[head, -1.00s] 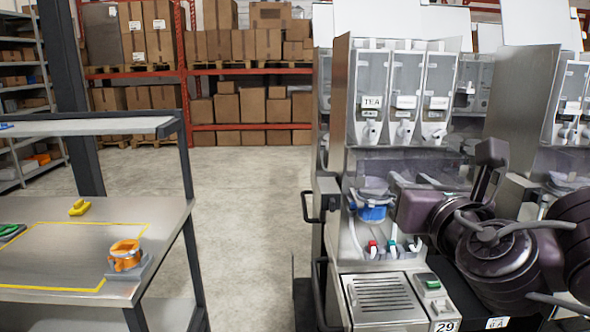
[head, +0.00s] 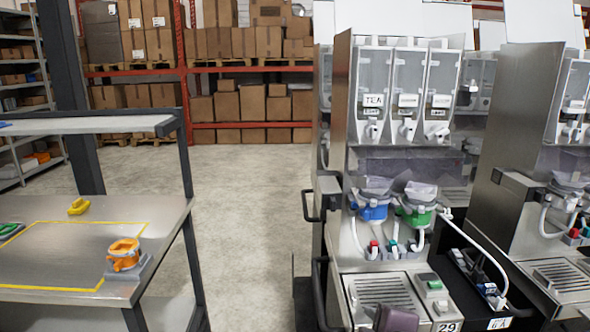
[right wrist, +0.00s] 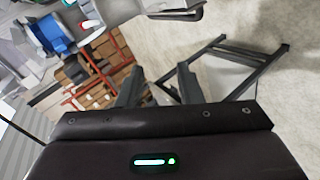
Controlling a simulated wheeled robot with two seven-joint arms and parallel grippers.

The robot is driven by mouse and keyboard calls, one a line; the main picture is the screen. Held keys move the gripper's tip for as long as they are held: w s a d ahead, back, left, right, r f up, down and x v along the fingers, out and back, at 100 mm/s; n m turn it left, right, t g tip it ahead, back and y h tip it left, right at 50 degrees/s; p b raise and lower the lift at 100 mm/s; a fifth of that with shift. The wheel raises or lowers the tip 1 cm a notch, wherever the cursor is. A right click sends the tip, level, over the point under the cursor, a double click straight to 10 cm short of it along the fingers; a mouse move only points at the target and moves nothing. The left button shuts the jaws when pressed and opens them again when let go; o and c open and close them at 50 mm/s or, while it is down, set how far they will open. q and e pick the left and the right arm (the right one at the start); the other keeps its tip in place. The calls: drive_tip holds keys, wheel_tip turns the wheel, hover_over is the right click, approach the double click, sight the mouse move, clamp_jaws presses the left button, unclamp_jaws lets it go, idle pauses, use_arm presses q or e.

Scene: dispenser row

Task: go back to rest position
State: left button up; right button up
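My right gripper (right wrist: 158,80) shows in the right wrist view with its two dark fingers apart and nothing between them. In the head view only a dark purple-brown part of my right arm shows, low in front of the drip tray of machine 29. The dispenser machine (head: 344,120) has three clear hoppers, one labelled TEA. A blue holder (head: 372,211) and a green holder (head: 418,212) sit side by side below the hoppers. A blue part (right wrist: 52,35) also shows in the right wrist view. My left gripper is in neither view.
A steel table (head: 60,262) with a yellow outline stands at left, carrying an orange holder (head: 124,255) and a yellow piece (head: 78,207). Another dispenser (head: 520,150) stands at right. The concrete floor between table and machine is clear. Racks with boxes (head: 240,110) stand behind.

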drive_tip(key=s+d+f+m+g+h, duration=0.1)
drive_tip(key=s+d+f+m+g, duration=0.25)
drive_tip(key=s+f+m, duration=0.45)
drive_tip(key=s+d+f+m+g, duration=0.3)
drive_tip(key=s+f+m+g, duration=0.25)
drive_tip(key=s+f, duration=0.4)
wheel_tip(320, 180, down, 33)
drive_tip(key=s, duration=0.1)
drive_tip(key=s+d+f+g, duration=0.1)
drive_tip(key=s+d+f, duration=0.1)
drive_tip(key=s+f, duration=0.6)
drive_tip(key=s+d+f, duration=0.1)
drive_tip(key=s+f, duration=0.7)
drive_tip(key=s, duration=0.3)
drive_tip(key=shift+d+f+g, duration=0.25)
drive_tip(key=shift+d+g, duration=0.15)
